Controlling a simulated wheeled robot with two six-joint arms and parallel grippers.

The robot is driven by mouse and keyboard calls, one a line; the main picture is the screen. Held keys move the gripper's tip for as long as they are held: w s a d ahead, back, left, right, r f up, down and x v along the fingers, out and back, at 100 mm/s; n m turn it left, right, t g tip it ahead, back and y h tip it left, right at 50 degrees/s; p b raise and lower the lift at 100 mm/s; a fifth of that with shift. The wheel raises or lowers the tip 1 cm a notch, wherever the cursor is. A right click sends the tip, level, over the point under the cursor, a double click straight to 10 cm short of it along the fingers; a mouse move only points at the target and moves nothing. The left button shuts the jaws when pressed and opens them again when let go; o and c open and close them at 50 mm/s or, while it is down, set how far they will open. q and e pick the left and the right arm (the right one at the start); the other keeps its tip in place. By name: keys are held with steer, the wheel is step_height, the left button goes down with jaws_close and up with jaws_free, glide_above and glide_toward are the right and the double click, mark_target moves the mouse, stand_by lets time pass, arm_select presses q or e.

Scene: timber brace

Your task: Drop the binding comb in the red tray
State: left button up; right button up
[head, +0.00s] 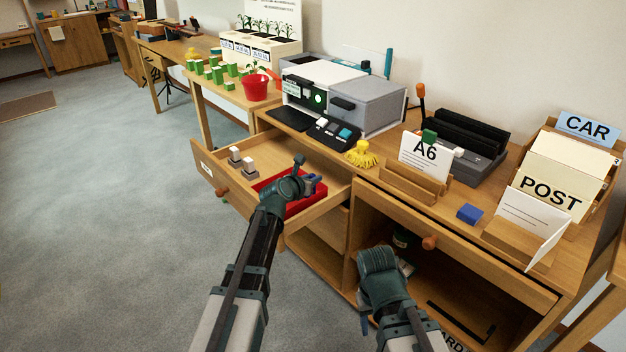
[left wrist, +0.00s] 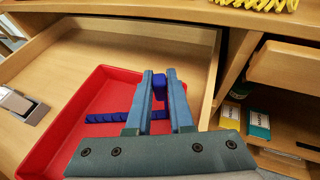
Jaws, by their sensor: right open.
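The red tray (head: 272,186) lies in the open left drawer; its rim and floor also show in the left wrist view (left wrist: 75,110). My left gripper (head: 312,184) is over the tray, pointing down. In the left wrist view, its fingertips (left wrist: 159,80) close on a blue block that I take as part of the blue binding comb (left wrist: 108,117). The toothed strip of the comb shows inside the tray outline, partly hidden behind the fingers. I cannot tell whether the strip touches the tray floor. My right gripper (head: 378,268) is open by the cabinet front, its fingers mostly hidden.
Grey-and-white weights (head: 242,160) stand in the drawer left of the tray. The desk top holds a printer-like machine (head: 345,95), a yellow tassel (head: 362,155), an A6 card stand (head: 415,180) and a blue block (head: 469,213). The lower cabinet with an orange knob (head: 429,243) is beside my right gripper.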

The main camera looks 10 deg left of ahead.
arm_select(q)
steer(key=o, duration=0.4)
steer(key=shift+c, duration=0.2)
steer(key=shift+r+p, duration=0.3)
steer(key=p+v, duration=0.4)
steer(key=v, duration=0.8)
steer(key=shift+d+f, duration=0.1)
